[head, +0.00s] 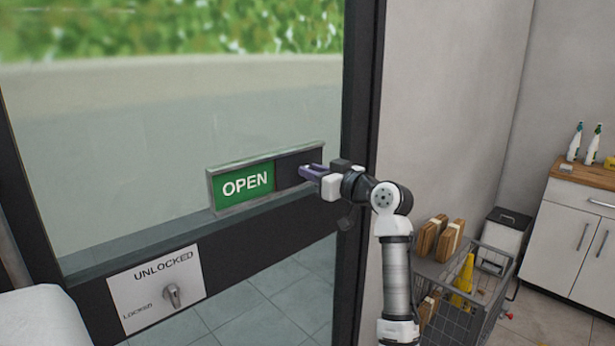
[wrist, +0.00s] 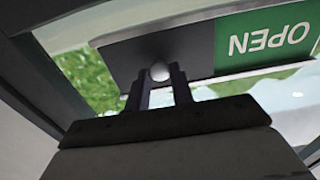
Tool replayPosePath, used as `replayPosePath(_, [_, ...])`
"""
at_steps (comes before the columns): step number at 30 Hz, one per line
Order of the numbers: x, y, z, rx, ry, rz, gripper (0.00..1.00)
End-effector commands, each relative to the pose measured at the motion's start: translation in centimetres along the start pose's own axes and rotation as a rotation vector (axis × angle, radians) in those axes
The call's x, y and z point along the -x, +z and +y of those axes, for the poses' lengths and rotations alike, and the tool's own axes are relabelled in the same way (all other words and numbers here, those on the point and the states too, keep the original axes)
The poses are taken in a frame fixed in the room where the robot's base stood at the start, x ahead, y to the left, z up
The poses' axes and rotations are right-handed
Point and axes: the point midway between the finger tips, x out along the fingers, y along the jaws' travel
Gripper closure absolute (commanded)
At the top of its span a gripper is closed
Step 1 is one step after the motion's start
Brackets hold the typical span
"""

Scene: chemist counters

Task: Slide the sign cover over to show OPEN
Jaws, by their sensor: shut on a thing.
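The sign (head: 246,184) is mounted on the glass door, with its green OPEN half showing at the left. The dark sliding cover (head: 289,174) sits over the right half of the sign frame. In the wrist view the cover (wrist: 190,50) is beside the green OPEN panel (wrist: 264,40), which appears upside down. My gripper (head: 306,172) is at the right part of the cover. In the wrist view its fingers (wrist: 160,82) are shut on the cover's pale round knob (wrist: 160,72).
A lock plate (head: 156,287) reading UNLOCKED and LOCKED, with a turn knob (head: 173,295), is on the door's dark crossbar below the sign. A wire cart (head: 470,290) with brown packages stands right of my arm. A white cabinet (head: 575,235) is at the far right.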

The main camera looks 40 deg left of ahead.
Motion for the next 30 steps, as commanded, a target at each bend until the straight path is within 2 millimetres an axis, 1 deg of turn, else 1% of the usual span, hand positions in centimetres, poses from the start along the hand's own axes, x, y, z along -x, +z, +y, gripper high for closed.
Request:
replayPosePath(1, [0.1, -0.1, 0.5, 0.0, 0.01, 0.003, 1.0])
replayPosePath(10, [0.2, -0.2, 0.7, 0.001, 0.017, 0.005, 1.0])
replayPosePath(11, [0.3, -0.2, 0.7, 0.001, 0.017, 0.005, 0.74])
replayPosePath(15, [0.2, -0.2, 0.7, 0.001, 0.016, 0.005, 0.56])
replayPosePath(22, [0.1, -0.1, 0.5, 0.001, 0.011, 0.003, 0.56])
replayPosePath(25, [0.4, 0.0, 0.5, 0.0, 0.01, 0.002, 0.56])
replayPosePath(28, [1.4, 0.1, 0.5, 0.001, 0.01, 0.004, 0.56])
replayPosePath(30, [2.6, 0.3, 0.5, 0.002, 0.012, 0.003, 0.56])
